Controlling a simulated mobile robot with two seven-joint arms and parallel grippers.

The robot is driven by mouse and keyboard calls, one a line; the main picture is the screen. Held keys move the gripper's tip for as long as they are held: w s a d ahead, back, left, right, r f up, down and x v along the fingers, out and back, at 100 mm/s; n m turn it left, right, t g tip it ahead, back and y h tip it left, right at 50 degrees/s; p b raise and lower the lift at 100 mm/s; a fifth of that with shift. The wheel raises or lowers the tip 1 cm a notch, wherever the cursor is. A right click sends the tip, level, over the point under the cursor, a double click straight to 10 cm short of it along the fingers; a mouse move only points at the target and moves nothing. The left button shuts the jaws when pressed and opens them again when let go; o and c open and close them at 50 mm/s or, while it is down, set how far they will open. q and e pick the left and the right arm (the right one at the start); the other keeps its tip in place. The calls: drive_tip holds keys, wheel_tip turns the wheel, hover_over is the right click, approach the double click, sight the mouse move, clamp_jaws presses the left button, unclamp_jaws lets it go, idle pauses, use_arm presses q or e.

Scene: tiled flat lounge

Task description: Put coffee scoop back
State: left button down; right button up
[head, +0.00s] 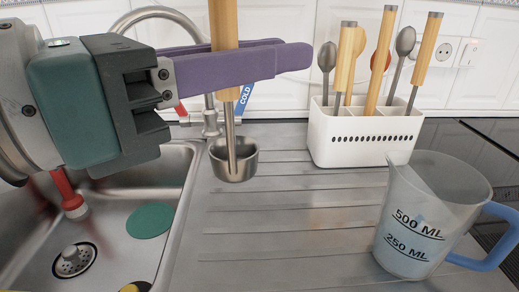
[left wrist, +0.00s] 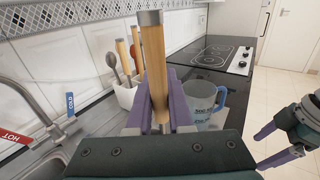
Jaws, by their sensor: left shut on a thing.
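The coffee scoop (head: 234,163) has a metal cup, a thin metal shaft and a wooden handle. My left gripper (head: 290,57) is shut on the wooden handle and holds the scoop upright, cup down, over the drainboard beside the sink. The handle also shows in the left wrist view (left wrist: 154,60). A white utensil holder (head: 362,147) stands to the right of the scoop, with several wooden-handled utensils in it. The scoop is apart from the holder. My right gripper (left wrist: 260,150) shows at the right of the left wrist view, open and empty.
A clear measuring jug (head: 408,225) with a blue handle stands at the front right. The sink (head: 110,225) and its tap (head: 165,14) are at the left. A black hob (left wrist: 212,52) lies beyond the jug. The drainboard (head: 275,220) is clear in the middle.

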use_arm(q)
wheel_tip(320, 180, down, 16)
drive_tip(key=b, duration=0.7)
drive_tip(key=shift+b, duration=0.3)
drive_tip(key=shift+f, duration=0.1)
drive_tip(key=c, duration=0.8)
unclamp_jaws()
drive_tip(key=shift+c, duration=0.2)
drive_tip(key=b+v, duration=0.2)
drive_tip(key=v, duration=1)
drive_tip(key=shift+b, duration=0.3)
